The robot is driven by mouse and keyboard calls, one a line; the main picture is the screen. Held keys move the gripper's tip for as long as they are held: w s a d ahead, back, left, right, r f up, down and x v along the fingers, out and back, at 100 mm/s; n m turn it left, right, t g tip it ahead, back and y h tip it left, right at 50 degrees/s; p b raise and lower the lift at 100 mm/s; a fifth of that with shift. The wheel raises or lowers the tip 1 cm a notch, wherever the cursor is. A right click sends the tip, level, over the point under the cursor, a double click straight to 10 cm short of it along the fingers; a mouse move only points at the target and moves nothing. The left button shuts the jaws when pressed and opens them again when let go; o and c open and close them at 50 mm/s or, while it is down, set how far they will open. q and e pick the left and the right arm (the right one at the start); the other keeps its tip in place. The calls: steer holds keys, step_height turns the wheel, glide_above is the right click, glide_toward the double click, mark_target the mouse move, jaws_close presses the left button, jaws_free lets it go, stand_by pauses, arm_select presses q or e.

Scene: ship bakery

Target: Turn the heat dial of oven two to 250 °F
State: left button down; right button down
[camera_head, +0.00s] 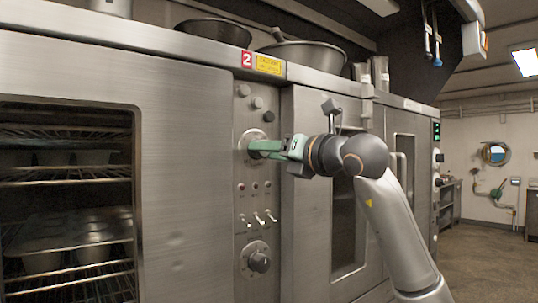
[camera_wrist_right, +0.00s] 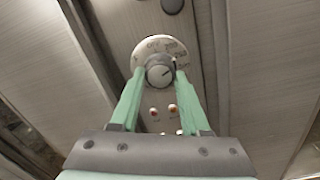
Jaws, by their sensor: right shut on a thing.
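Oven two bears a red "2" sign (camera_head: 246,59) at the top of its narrow control panel. Its heat dial (camera_head: 243,139) is a round pale plate with a knob, partly hidden by my right gripper (camera_head: 254,148) in the head view. In the right wrist view the metal knob (camera_wrist_right: 160,73) sits between the two green fingers of my right gripper (camera_wrist_right: 160,86), which is shut on it. Markings show around the plate's upper rim, with "OFF" near the top; the numbers are too small to read surely. My left gripper is not in view.
Small indicator lights (camera_head: 254,186), toggle switches (camera_head: 258,218) and a second, lower dial (camera_head: 258,262) sit below on the panel. An oven window with racks (camera_head: 70,175) is at the left. Metal bowls (camera_head: 302,53) stand on top. The floor at the right (camera_head: 490,265) is clear.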

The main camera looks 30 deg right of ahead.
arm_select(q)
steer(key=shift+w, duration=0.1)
arm_select(e)
steer(key=shift+r+m, duration=0.1)
steer(key=shift+m, duration=0.4)
steer(key=c, duration=0.8)
jaws_free()
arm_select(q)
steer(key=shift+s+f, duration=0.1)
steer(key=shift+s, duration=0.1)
arm_select(e)
steer(key=o, duration=0.4)
steer(key=shift+s, duration=0.1)
arm_select(q)
steer(key=b, duration=0.1)
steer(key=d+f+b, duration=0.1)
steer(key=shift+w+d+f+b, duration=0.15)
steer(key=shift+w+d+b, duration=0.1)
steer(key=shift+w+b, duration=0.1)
arm_select(e)
steer(key=s, duration=0.8)
steer(key=s+d, duration=0.1)
steer(key=s, duration=0.3)
steer(key=shift+s+d+f, duration=0.1)
steer(key=shift+s+f, duration=0.05)
steer(key=shift+f, duration=0.2)
